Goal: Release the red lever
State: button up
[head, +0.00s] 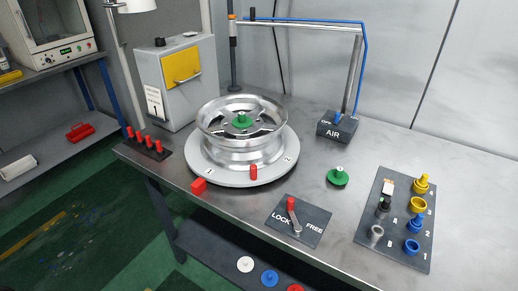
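The red lever (291,204) is on a dark plate (312,240) marked LOCK and FREE, near the table's front edge. Its red grip is at the far end of a silver arm that runs back from a pivot near the plate's front. It stands between the two words, leaning slightly toward the LOCK side; its exact setting is hard to tell. A silver wheel (240,150) lies on a round grey turntable (215,173) behind and left of it, with a green knob (242,121) at its hub. My gripper is not in view.
A red block (198,187) and a red peg (253,172) are at the turntable's front rim. A green knobbed disc (338,177) lies right of the turntable. A tray of coloured fittings (366,233) is at right. An AIR box (338,128) with a tall frame stands behind.

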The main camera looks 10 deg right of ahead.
aim_at(297, 229)
jog(key=k+l+z, duration=0.1)
jog(key=k+z, duration=0.3)
jog(key=k+l+z, duration=0.2)
jog(key=z, duration=0.25)
